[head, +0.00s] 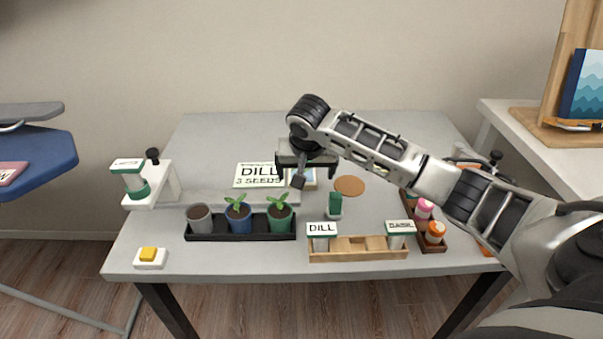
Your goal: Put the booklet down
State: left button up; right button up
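My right arm reaches in from the right, and its gripper (305,172) is over the back middle of the grey table, pointing down. A small pale, partly blue flat thing (310,184) shows just below and behind the gripper; it may be the booklet, but the gripper hides most of it. I cannot tell whether the fingers hold it or whether it lies on the table. A white card reading "DILL 3 SEEDS" (259,175) is just left of the gripper. My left gripper is not in view.
A black tray (240,236) holds three pots, two with seedlings. A wooden rack (357,254) with labelled jars stands at the front. A white stand (165,184) and yellow button (148,255) are at left, a brown disc (349,186) right of the gripper. The back left is clear.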

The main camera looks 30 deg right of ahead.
aim_at(311, 183)
jog(key=shift+w+b+x, duration=0.2)
jog(key=shift+w+x, duration=0.05)
jog(key=shift+x, duration=1.3)
jog(key=shift+w+b+x, duration=0.15)
jog(key=shift+w+x, duration=0.1)
jog(key=shift+x, duration=1.35)
jog(key=shift+a+r, duration=0.15)
jog(key=shift+r, duration=0.05)
jog(key=shift+c, duration=0.3)
jog(key=c, duration=1.1)
jog(key=shift+r, duration=0.1)
